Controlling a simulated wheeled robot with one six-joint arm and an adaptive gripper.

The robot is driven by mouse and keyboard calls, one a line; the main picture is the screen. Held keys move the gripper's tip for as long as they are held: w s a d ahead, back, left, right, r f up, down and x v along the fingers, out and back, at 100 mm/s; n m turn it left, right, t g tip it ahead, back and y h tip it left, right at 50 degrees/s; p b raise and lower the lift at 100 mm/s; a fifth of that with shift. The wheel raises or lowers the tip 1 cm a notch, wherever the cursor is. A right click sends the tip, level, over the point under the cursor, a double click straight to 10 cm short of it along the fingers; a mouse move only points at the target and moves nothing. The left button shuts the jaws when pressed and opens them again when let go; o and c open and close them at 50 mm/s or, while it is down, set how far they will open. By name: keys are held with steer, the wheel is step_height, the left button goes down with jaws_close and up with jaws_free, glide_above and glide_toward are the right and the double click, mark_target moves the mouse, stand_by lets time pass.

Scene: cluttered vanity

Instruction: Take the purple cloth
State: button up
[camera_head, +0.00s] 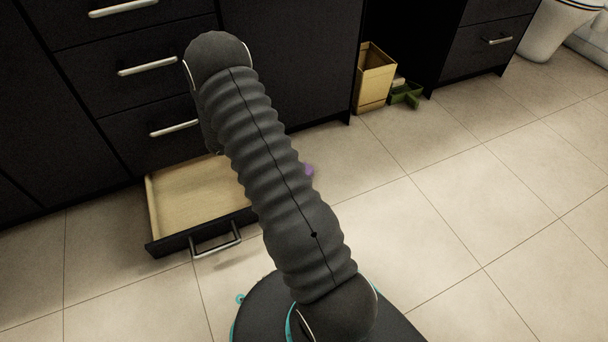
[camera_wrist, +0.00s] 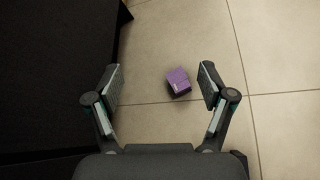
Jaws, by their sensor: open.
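The purple cloth (camera_wrist: 178,82) looks like a small folded block on the tiled floor in the wrist view. In the head view only a small purple patch (camera_head: 309,170) of it shows beside my arm, which covers the rest. My gripper (camera_wrist: 161,82) is open, with its two fingers on either side of the cloth in the picture. The cloth appears nearer the right finger, with floor visible around it, and nothing is held. How far the fingers are above the floor is hard to tell. The gripper is hidden in the head view.
An open, empty-looking drawer (camera_head: 168,238) juts out low from the dark cabinet (camera_head: 300,60) left of my arm. A tan bin (camera_head: 374,80) and a green object (camera_head: 406,95) stand by the cabinets. A toilet (camera_head: 556,30) is at the upper right. The tiled floor (camera_head: 470,190) at right is clear.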

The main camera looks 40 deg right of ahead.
mark_target(308, 167)
steer(key=f+n, duration=0.2)
steer(key=f, duration=0.4)
steer(key=d+f+n+t+b, duration=0.1)
steer(key=f+n, duration=0.1)
steer(key=f, duration=0.5)
steer(key=d+f+n+t+h, duration=0.1)
steer(key=f+n, duration=0.1)
steer(key=f, duration=0.5)
steer(key=shift+w+f, duration=0.15)
steer(key=shift+f, duration=0.1)
steer(key=shift+d+f+b, duration=0.25)
steer(key=shift+d+b, duration=0.05)
steer(key=x, duration=0.5)
steer(key=shift+d+f+b, duration=0.15)
steer(key=shift+d+b, duration=0.2)
steer(key=shift+b, duration=0.05)
steer(key=shift+s+b+x, duration=0.1)
steer(key=shift+b+x, duration=0.1)
steer(key=shift+x, duration=0.95)
steer(key=shift+s+b+x, duration=0.15)
steer(key=shift+x, duration=1.05)
steer(key=shift+w+d+f, duration=0.1)
steer(key=shift+w+d, duration=0.05)
steer(key=shift+d, duration=0.4)
steer(key=c, duration=1.1)
